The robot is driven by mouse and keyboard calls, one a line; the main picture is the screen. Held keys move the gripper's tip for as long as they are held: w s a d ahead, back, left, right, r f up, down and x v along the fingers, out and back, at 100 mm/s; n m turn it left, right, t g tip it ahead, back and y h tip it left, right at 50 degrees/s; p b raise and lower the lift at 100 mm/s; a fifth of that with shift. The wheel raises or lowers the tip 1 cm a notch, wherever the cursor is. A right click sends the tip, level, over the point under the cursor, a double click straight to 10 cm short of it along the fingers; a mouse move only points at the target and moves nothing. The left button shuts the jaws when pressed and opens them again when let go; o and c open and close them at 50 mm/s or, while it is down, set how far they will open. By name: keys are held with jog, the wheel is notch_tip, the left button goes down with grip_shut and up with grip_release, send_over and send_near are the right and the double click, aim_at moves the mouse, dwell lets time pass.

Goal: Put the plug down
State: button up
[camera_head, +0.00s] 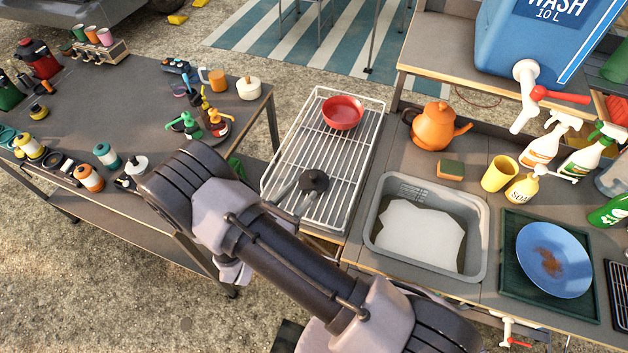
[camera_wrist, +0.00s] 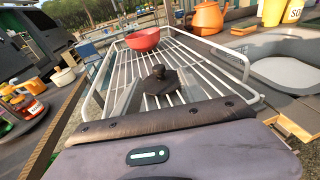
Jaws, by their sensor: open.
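The black plug (camera_head: 314,181), a round disc with a knob on top, rests on the wire drying rack (camera_head: 277,139), toward its near end. In the wrist view the plug (camera_wrist: 159,80) sits on the bars straight ahead of my gripper. My gripper (camera_head: 298,193) is open, low over the near end of the rack, with its grey fingers around or just short of the plug. The wrist view shows a finger on either side of it (camera_wrist: 158,92). I cannot tell whether either finger touches the plug.
A red bowl (camera_head: 343,112) stands at the rack's far end. Right of the rack is a grey sink basin (camera_head: 382,252) with pale water, then an orange kettle (camera_head: 434,127), sponge (camera_head: 451,169) and yellow cup (camera_head: 499,174). A crowded workbench (camera_head: 140,100) stands left. The rack's middle is clear.

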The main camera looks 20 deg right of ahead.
aim_at(314, 174)
jog(key=b+x, duration=0.1)
jog(key=x, duration=0.4)
jog(key=shift+w+d, duration=0.2)
jog(key=shift+w, duration=0.15)
jog(key=shift+r, duration=0.1)
jog(key=shift+c, duration=0.4)
grip_shut()
jog(key=shift+r, duration=0.1)
